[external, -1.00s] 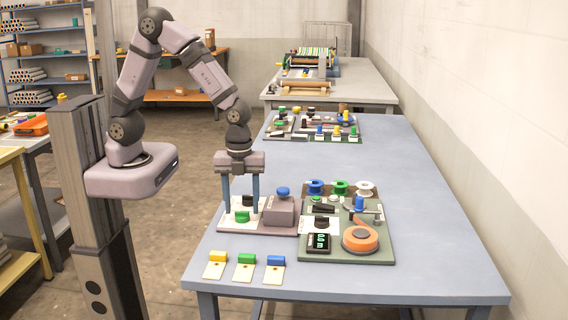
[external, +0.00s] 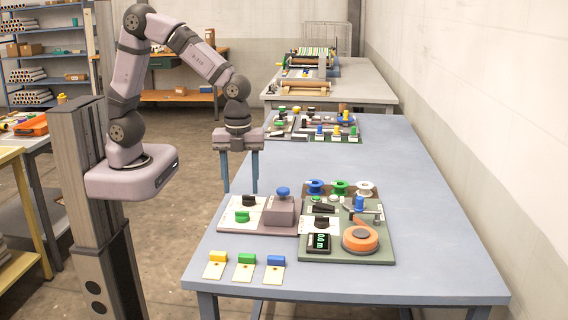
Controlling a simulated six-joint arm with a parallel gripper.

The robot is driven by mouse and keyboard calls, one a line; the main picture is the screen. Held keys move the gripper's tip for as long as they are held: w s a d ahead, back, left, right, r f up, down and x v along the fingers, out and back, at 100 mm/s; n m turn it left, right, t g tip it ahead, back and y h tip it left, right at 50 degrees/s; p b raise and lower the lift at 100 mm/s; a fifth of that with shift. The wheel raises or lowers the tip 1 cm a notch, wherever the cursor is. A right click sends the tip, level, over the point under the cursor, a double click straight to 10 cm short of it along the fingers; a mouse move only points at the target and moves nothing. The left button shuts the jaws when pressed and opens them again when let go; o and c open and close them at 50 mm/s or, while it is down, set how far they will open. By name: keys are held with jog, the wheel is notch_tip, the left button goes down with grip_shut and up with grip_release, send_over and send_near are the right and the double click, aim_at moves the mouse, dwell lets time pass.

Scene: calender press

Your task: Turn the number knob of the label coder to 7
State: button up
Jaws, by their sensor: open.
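The label coder (external: 228,226) is a pinkish base at the near left of the blue-grey table, with a white dial plate. On the plate sit a black knob (external: 249,200) and, nearer, a green knob (external: 242,216). A raised block with a blue round top (external: 283,191) stands to their right. I cannot read the dial markings or tell which knob is the number knob. My gripper (external: 240,190) points down with its two blue fingers apart and empty. Its fingertips are above the coder's far-left part, apart from both knobs.
A green board (external: 372,250) with spools, an orange disc (external: 361,238) and a small display (external: 318,243) adjoins the coder on the right. Tags with yellow, green and blue (external: 275,261) ends lie in front. The table's middle (external: 345,162) is clear.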

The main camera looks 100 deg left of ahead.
aim_at(242, 211)
jog(key=n+p, duration=0.2)
jog(key=n, duration=0.1)
jog(key=s+n+p, duration=0.1)
jog(key=n+p, duration=0.1)
jog(key=n, duration=0.1)
jog(key=n+p, duration=0.2)
jog(key=n, duration=0.1)
jog(key=shift+s+a+f+g, duration=0.1)
jog(key=shift+s+f+g, duration=0.05)
jog(key=shift+s+g, duration=0.2)
jog(key=n, duration=0.2)
jog(key=w+n, duration=0.1)
jog(key=n, duration=0.2)
jog(key=shift+w, duration=0.2)
jog(key=shift+w+n, duration=0.15)
jog(key=shift+n, duration=1.25)
jog(key=shift+f, duration=0.1)
jog(key=shift+f+p, duration=1)
jog(key=shift+f, duration=2.6)
